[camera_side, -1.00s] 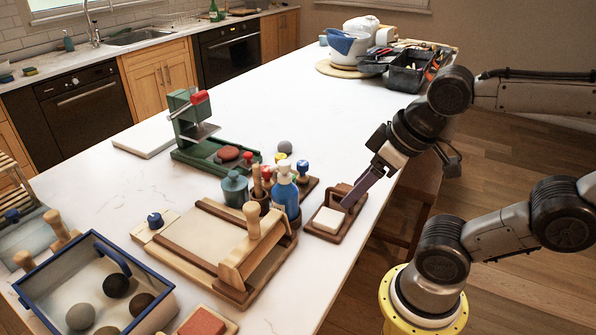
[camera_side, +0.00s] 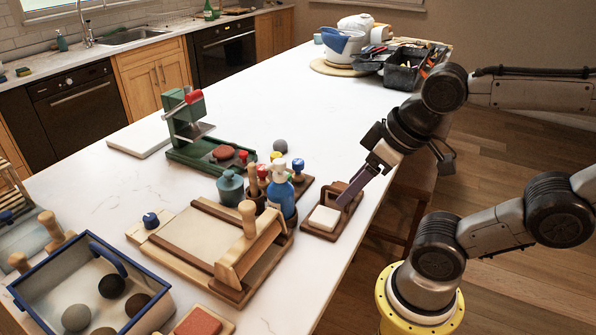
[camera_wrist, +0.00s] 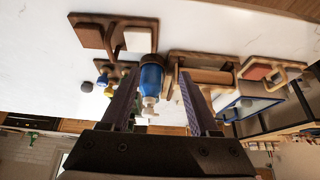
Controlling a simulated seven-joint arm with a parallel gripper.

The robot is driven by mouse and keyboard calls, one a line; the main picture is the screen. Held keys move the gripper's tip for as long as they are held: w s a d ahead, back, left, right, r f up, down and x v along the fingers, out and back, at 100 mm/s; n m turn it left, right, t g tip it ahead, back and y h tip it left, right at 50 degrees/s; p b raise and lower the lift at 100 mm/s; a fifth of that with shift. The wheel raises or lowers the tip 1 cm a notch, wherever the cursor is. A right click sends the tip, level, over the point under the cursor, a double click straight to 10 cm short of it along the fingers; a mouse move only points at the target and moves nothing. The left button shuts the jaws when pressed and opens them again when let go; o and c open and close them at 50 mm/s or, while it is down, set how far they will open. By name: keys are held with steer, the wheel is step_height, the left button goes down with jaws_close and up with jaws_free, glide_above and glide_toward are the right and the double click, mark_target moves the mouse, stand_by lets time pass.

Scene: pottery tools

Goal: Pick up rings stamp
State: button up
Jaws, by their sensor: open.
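Small stamps with coloured knobs stand in a cluster in the side view: a blue-topped stamp (camera_side: 298,166), a yellow-topped one (camera_side: 276,157) and a red-topped one (camera_side: 262,172). I cannot tell which is the rings stamp, as their faces are hidden. Another blue knob (camera_side: 150,219) sits on a pale board at the left. In the wrist view small coloured knobs (camera_wrist: 102,81) show left of my fingers. My gripper (camera_side: 342,203) is open and empty, above the wooden tray with the white block, right of the cluster. Its two fingers (camera_wrist: 158,80) are apart in the wrist view.
A blue spray bottle (camera_side: 282,194) stands between the stamps and the slab roller (camera_side: 245,258). The small wooden tray (camera_side: 316,232) holds a white block (camera_side: 324,218). A green press (camera_side: 185,125) stands behind. A blue-rimmed box (camera_side: 150,268) holds clay balls.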

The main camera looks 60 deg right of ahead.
steer(key=shift+o, duration=1.2)
